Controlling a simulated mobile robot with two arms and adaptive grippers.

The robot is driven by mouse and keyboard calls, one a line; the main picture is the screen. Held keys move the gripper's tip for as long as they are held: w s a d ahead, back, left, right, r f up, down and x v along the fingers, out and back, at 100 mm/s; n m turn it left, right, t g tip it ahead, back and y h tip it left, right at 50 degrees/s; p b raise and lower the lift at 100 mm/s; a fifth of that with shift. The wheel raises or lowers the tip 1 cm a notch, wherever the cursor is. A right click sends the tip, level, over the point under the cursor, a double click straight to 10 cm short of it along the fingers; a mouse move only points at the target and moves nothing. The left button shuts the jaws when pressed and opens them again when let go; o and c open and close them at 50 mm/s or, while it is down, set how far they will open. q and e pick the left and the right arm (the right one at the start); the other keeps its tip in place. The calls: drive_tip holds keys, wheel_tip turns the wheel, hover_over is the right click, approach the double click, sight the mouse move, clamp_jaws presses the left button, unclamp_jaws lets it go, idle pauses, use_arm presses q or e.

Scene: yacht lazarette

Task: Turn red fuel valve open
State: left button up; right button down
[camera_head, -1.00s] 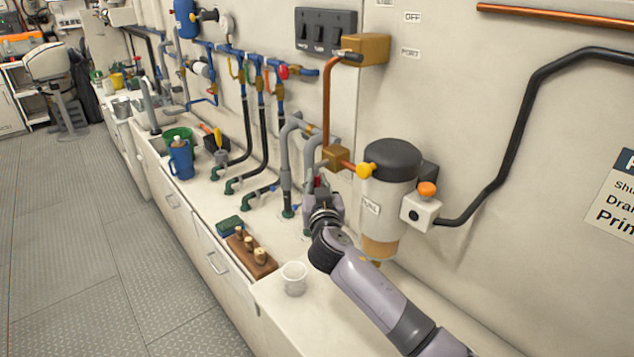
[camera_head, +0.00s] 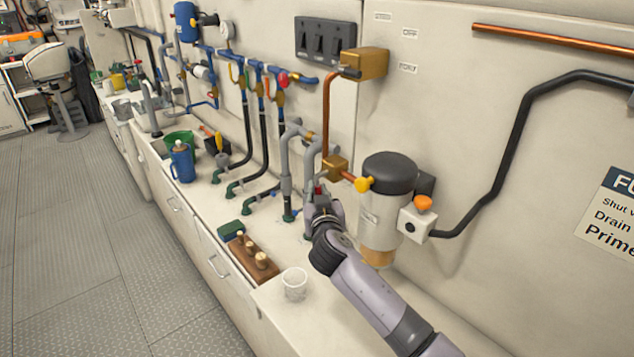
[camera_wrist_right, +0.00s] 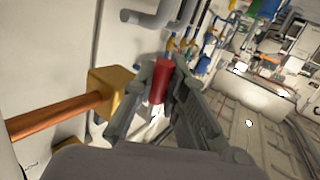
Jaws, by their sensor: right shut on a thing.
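The red valve handle (camera_wrist_right: 160,80) is a short red cylinder between the fingers of my right gripper (camera_wrist_right: 172,84) in the right wrist view. The gripper is shut on it. In the head view the right gripper (camera_head: 322,205) is beside the grey pipes, left of the fuel filter, and a small bit of red (camera_head: 318,189) shows at its tip. The valve body is mostly hidden by my gripper. My left gripper is not in view.
The dark-capped filter (camera_head: 389,172) with a yellow knob (camera_head: 364,184) stands close right of my gripper. A brass block with copper pipe (camera_wrist_right: 60,115) is near the fingers. A white cup (camera_head: 294,284) and wooden peg block (camera_head: 252,258) stand on the counter.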

drive_tip(key=g+p, duration=0.1)
drive_tip(key=p, duration=0.2)
drive_tip(key=r+n+g+p, duration=0.1)
drive_tip(key=p, duration=0.1)
drive_tip(key=shift+s+d+r+h+p, duration=0.1)
drive_tip(key=shift+s+d+h+p, duration=0.2)
drive_tip(key=shift+s+p, duration=0.1)
drive_tip(key=shift+s+d+n+g+h+p, duration=0.2)
drive_tip(key=shift+n+g+p, duration=0.15)
drive_tip(key=shift+g, duration=0.25)
drive_tip(key=shift+s+d+n+g+h+p, duration=0.15)
drive_tip(key=shift+n+g+p, duration=0.15)
drive_tip(key=shift+g, duration=0.3)
drive_tip(key=shift+a, duration=0.1)
drive_tip(key=c, duration=1.6)
unclamp_jaws()
drive_tip(key=shift+f, duration=0.2)
